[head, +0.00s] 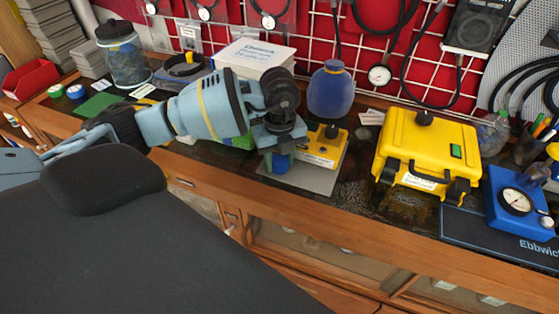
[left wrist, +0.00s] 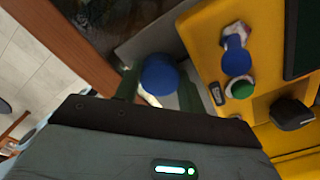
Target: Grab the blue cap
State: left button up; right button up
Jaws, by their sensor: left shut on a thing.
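The blue cap (left wrist: 160,73) shows as a round blue top between my left gripper's fingers in the left wrist view. In the head view its blue side (head: 282,164) shows just below my left gripper (head: 281,152), above the grey mat. My left gripper, also in the left wrist view (left wrist: 159,88), points down and is shut on the blue cap. The gripper body hides part of the cap. I cannot tell whether the cap touches the mat. My right gripper is not in view.
A yellow box with knobs (head: 322,146) stands close beside the gripper on a grey mat (head: 312,180). A blue round vessel (head: 331,91) stands behind it. A yellow case (head: 426,150) and a blue gauge unit (head: 522,208) are to the right. The bench's wooden front edge is near.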

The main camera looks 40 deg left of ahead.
aim_at(279, 162)
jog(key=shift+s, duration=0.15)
pick_arm(q)
jog(key=shift+r, duration=0.5)
jog(key=r, duration=0.2)
jog(key=shift+s+d+r, duration=0.2)
jog(key=shift+s+r, duration=0.1)
jog(key=shift+r, duration=0.05)
jog(key=s+d+r, duration=0.1)
jog(key=s+d, duration=0.7)
jog(key=s, duration=0.4)
jog(key=shift+s+d+r, duration=0.15)
jog(key=shift+s+d, duration=0.15)
jog(key=shift+s, duration=0.05)
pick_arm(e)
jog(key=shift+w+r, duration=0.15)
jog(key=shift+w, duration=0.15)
